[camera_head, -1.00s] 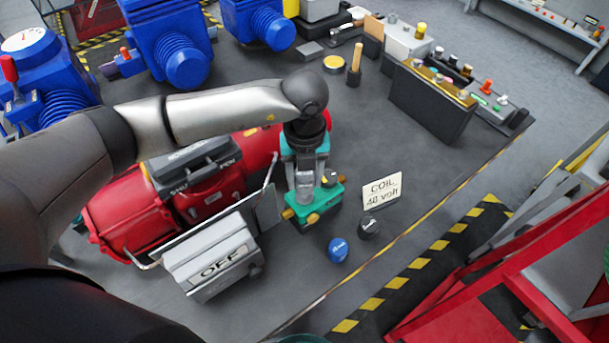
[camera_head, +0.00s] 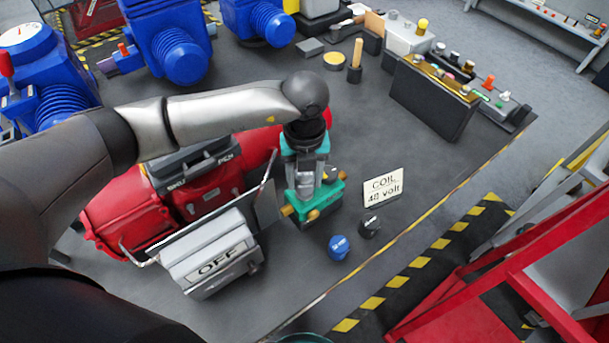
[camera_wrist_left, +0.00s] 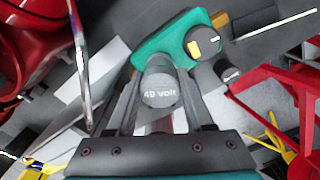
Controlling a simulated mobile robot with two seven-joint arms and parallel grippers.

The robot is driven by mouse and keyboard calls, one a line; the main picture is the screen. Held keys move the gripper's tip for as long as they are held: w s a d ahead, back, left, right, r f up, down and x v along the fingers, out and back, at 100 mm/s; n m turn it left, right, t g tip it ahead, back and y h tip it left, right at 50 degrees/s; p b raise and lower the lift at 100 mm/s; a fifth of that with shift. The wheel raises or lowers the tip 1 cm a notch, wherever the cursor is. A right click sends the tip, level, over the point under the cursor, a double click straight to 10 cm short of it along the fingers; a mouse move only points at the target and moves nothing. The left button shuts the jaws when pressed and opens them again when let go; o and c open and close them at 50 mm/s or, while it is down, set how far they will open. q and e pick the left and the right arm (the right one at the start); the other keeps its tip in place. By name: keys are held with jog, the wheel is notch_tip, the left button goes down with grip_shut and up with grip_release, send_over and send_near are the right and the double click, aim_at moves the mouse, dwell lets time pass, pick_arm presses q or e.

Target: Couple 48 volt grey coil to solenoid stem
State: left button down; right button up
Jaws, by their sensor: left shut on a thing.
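My left gripper (camera_head: 306,182) points down over the teal valve block (camera_head: 327,200) with brass ports. It is shut on the grey coil (camera_wrist_left: 162,90), whose top reads "48 volt" in the left wrist view. The coil sits between the fingers, above or at the block; the solenoid stem is hidden, so I cannot tell whether the coil is around it. The block also shows in the left wrist view (camera_wrist_left: 205,40). A card (camera_head: 383,187) reading "COIL 48 volt" stands to the right. My right gripper is not in view.
A blue coil (camera_head: 338,247) and a black coil (camera_head: 369,226) stand on the grey table in front of the card. A red actuator (camera_head: 205,190) and a grey "OFF" box (camera_head: 212,256) are left of the block. The table's right middle is clear.

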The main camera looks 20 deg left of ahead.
aim_at(304, 174)
pick_arm(q)
jog(key=shift+f+b, duration=0.65)
jog(key=shift+f, duration=0.25)
jog(key=shift+c, duration=1)
grip_release()
jog(key=shift+r, duration=0.1)
notch_tip(304, 174, up, 15)
